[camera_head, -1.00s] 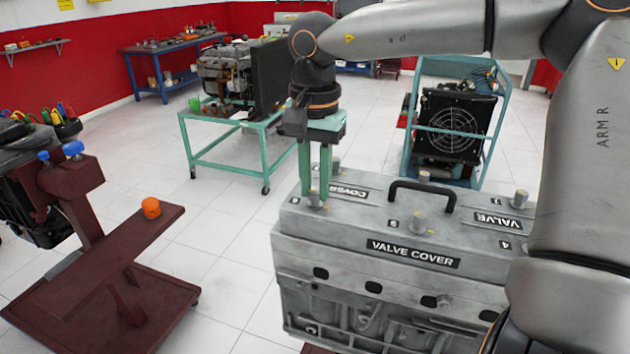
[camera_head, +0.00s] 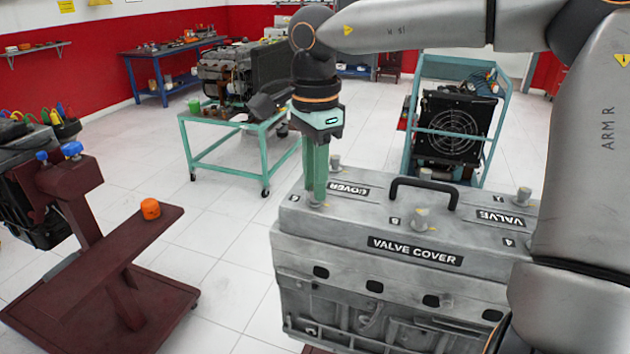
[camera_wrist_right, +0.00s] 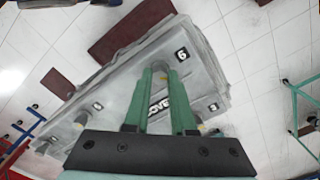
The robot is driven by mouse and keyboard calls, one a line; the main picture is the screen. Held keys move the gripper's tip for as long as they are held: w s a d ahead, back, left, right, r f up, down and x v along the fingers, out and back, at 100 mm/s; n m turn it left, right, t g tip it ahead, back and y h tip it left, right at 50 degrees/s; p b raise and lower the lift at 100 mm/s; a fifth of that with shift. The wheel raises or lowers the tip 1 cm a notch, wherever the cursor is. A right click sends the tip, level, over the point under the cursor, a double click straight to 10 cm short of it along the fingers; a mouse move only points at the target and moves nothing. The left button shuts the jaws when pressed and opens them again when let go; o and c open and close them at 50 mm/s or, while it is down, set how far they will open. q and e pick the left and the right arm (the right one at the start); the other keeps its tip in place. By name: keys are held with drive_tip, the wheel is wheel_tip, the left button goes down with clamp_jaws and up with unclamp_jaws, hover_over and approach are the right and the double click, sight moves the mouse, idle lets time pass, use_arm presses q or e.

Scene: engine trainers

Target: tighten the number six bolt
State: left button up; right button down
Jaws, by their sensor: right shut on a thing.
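The grey valve cover (camera_head: 345,216) lies on top of an engine block, with several pale bolts in it. My right gripper (camera_head: 316,200) points straight down over the cover's near left corner. Its green fingers are shut on the number six bolt (camera_head: 317,205), whose top they mostly hide. In the right wrist view, the right gripper (camera_wrist_right: 160,70) has its fingers on either side of the number six bolt (camera_wrist_right: 158,40), beside the label that marks it. My left gripper is not in view.
A black handle (camera_head: 424,184) rises from the middle of the cover. Another bolt (camera_head: 420,217) stands to the right along the near side. A maroon stand (camera_head: 110,250) with an orange cup-like piece (camera_head: 150,208) is at left. A green engine cart (camera_head: 240,127) stands behind.

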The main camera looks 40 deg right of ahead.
drive_tip(key=m+b, duration=0.1)
drive_tip(key=m, duration=0.6)
drive_tip(key=m+b, duration=0.1)
drive_tip(key=m, duration=0.5)
drive_tip(key=shift+m, duration=0.4)
drive_tip(key=m+b, duration=0.1)
drive_tip(key=m, duration=0.2)
drive_tip(key=shift+m, duration=0.3)
drive_tip(key=m, duration=0.7)
drive_tip(key=shift+m, duration=1.9)
drive_tip(key=c, duration=0.7)
unclamp_jaws()
drive_tip(key=shift+c, duration=0.2)
